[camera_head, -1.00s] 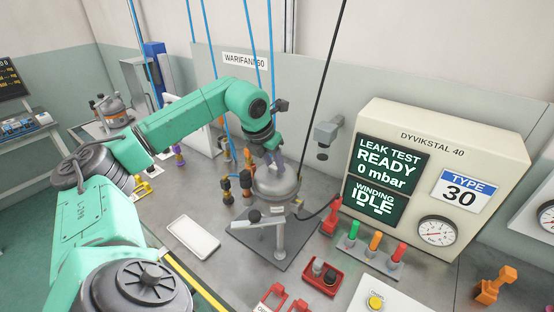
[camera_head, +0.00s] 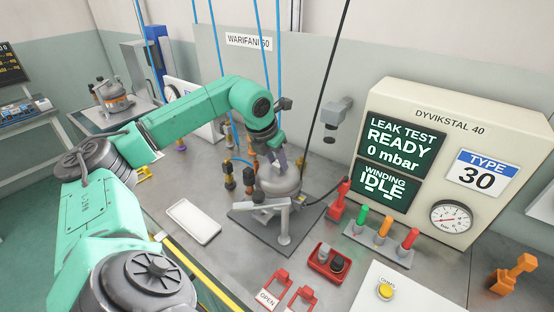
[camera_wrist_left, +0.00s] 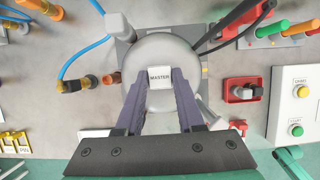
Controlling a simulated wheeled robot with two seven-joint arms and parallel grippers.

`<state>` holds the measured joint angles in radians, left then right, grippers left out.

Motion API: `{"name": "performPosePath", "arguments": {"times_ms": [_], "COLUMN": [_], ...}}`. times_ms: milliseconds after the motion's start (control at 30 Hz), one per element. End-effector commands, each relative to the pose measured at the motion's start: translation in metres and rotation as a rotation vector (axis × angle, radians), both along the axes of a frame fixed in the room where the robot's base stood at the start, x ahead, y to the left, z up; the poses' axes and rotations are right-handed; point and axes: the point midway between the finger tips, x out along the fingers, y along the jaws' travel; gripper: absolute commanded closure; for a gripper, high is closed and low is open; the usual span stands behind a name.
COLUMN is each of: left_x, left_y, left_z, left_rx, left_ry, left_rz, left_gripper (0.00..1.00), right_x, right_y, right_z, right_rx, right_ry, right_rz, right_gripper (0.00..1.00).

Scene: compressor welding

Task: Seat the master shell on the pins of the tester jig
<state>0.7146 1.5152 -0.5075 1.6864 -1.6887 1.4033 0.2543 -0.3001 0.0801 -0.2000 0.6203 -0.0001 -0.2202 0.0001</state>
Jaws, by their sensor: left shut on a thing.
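The master shell (camera_head: 279,182) is a rounded grey metal body at the tester jig (camera_head: 262,226), whose dark square plate lies on the bench. My left gripper (camera_head: 274,160) is above the shell with its fingers pointing down. In the left wrist view the shell (camera_wrist_left: 180,52) fills the middle, and the fingers of my left gripper (camera_wrist_left: 160,84) are closed on its white tab marked MASTER (camera_wrist_left: 160,76). The pins are hidden under the shell, so I cannot tell how fully it sits on them. My right gripper is not in view.
A grey clamp lever (camera_head: 265,203) stands at the jig's front. Brass-ended connectors (camera_head: 230,176) are left of it, a white tray (camera_head: 193,222) front left. Right are a red box (camera_head: 328,262), coloured handles (camera_head: 383,230) and the leak test unit (camera_head: 420,165). Blue hoses and a black cable hang nearby.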

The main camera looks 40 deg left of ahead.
Motion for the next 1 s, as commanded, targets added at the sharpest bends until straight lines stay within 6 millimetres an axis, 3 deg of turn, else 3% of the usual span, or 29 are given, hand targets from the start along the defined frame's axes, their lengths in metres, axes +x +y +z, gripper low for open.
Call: {"name": "performPosePath", "arguments": {"times_ms": [500,1000], "left_x": [0.0,0.0], "left_y": [0.0,0.0], "left_z": [0.002,-0.012], "left_rx": [0.0,0.0], "left_ry": [-0.004,-0.004], "left_rz": [0.0,0.0], "left_gripper": [1.0,1.0], "right_x": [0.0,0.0], "right_y": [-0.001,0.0], "right_z": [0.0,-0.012], "right_rx": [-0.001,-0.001], "right_ry": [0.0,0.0], "right_rz": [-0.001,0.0], "right_gripper": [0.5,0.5]}}
